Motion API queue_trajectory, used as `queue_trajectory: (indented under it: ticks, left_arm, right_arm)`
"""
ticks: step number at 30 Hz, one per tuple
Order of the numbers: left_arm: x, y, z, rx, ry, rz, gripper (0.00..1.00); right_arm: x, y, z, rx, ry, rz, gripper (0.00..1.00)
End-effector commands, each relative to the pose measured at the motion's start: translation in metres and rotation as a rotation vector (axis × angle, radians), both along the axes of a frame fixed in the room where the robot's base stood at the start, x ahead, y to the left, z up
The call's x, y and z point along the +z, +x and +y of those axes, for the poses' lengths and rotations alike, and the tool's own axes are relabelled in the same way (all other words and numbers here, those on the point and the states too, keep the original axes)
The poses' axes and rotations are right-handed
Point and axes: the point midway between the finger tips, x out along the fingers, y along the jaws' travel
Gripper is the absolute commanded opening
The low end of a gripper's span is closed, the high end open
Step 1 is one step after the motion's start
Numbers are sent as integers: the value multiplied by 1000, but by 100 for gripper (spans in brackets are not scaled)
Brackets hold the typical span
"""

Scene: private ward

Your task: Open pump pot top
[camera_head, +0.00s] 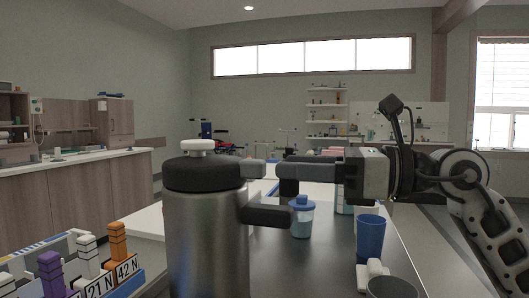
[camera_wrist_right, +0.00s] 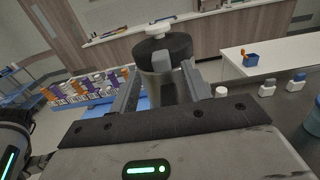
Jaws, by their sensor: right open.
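The pump pot (camera_head: 207,235) is a tall steel cylinder standing upright in the front centre of the head view. It has a black top (camera_head: 204,174) with a white knob (camera_head: 198,146), and a dark handle (camera_head: 268,215) on its right side. My right gripper (camera_head: 266,170) comes in from the right at the height of the top, just right of it, above the handle. In the right wrist view the pot's black top (camera_wrist_right: 163,47) lies ahead, between and beyond the open, empty fingers (camera_wrist_right: 160,80). Contact with the pot cannot be told. My left gripper is out of view.
A lidded blue-and-clear jar (camera_head: 301,220), a blue cup (camera_head: 370,238) and a grey cup (camera_head: 391,287) stand on the dark counter to the right. A rack of coloured labelled blocks (camera_head: 85,270) is at lower left. A wooden cabinet counter (camera_head: 90,190) stands behind.

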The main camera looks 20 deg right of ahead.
Motion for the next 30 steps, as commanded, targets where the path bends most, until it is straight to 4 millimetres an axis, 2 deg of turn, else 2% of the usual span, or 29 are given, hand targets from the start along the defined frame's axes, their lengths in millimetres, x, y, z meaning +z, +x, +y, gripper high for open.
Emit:
queue_trajectory:
  ticks: [3, 9, 21, 26, 27, 30]
  left_arm:
    - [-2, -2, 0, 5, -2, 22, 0]
    - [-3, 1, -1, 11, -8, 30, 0]
    - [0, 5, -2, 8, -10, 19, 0]
    - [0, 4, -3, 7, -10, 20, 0]
    - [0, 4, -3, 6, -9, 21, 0]
    - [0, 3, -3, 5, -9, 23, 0]
  right_arm:
    - [3, 13, 20, 4, 3, 1, 47]
    - [1, 26, 39, 1, 3, 1, 47]
    - [0, 30, 44, -1, 1, 1, 47]
    - [0, 30, 44, -1, 1, 1, 3]
    - [0, 30, 44, -1, 1, 1, 0]
    - [0, 30, 44, -2, 0, 1, 0]
